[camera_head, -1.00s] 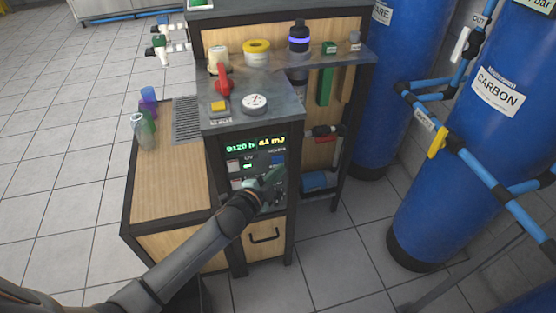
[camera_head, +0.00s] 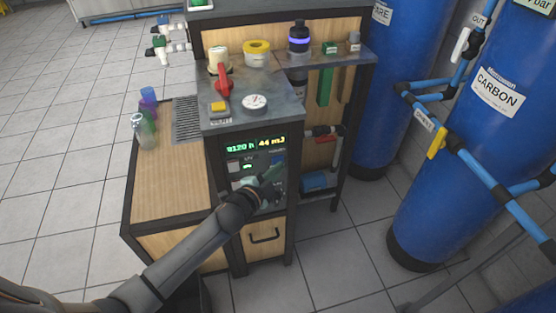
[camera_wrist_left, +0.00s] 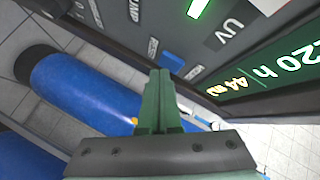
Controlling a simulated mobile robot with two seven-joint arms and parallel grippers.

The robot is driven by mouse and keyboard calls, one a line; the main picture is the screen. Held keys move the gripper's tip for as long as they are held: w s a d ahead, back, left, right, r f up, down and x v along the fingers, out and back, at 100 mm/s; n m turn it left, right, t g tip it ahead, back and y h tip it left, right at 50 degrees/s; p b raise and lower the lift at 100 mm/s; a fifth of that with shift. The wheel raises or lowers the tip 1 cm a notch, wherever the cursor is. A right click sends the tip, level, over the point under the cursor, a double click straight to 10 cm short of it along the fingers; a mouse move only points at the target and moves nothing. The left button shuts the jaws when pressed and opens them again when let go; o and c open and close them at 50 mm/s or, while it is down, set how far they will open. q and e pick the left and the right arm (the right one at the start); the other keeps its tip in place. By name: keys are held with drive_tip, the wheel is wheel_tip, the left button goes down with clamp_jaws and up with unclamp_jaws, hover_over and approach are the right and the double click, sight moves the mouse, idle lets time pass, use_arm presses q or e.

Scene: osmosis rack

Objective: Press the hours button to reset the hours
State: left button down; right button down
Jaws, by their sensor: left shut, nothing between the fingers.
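The control panel (camera_head: 235,169) on the front of the rack has a lit display (camera_head: 255,145) with green hours digits and a yellow mJ reading. It fills the top of the left wrist view, with a green-lit part and a "UV" label. A blue button (camera_wrist_left: 172,61) shows there beside small labels; I cannot read for sure which one marks the hours. My left gripper (camera_head: 275,169) is in front of the panel's lower right part and hides some of it. Its green fingers (camera_wrist_left: 157,76) are shut and empty, with tips near the blue button; contact cannot be told.
A worktop (camera_head: 215,119) above the panel carries a gauge (camera_head: 254,102), a red-handled valve (camera_head: 223,80) and a yellow button (camera_head: 218,106). A wooden side shelf (camera_head: 170,185) holds bottles at the left. Blue tanks (camera_head: 430,190) stand at the right. Floor in front is clear.

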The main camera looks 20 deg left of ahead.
use_arm(q)
drive_tip(key=shift+w+a, duration=0.2)
drive_tip(key=shift+w, duration=0.1)
idle(0.9)
drive_tip(key=shift+s, duration=0.1)
drive_tip(key=shift+s+d+p, duration=0.3)
drive_tip(key=shift+s+d, duration=0.15)
drive_tip(key=shift+s, duration=0.1)
drive_tip(key=shift+s+d+p, duration=0.2)
drive_tip(key=shift+s+d, duration=0.5)
drive_tip(key=shift+s, duration=0.35)
drive_tip(key=shift+s+d+p, duration=0.15)
drive_tip(key=shift+s+d, duration=0.55)
drive_tip(key=shift+s, duration=0.35)
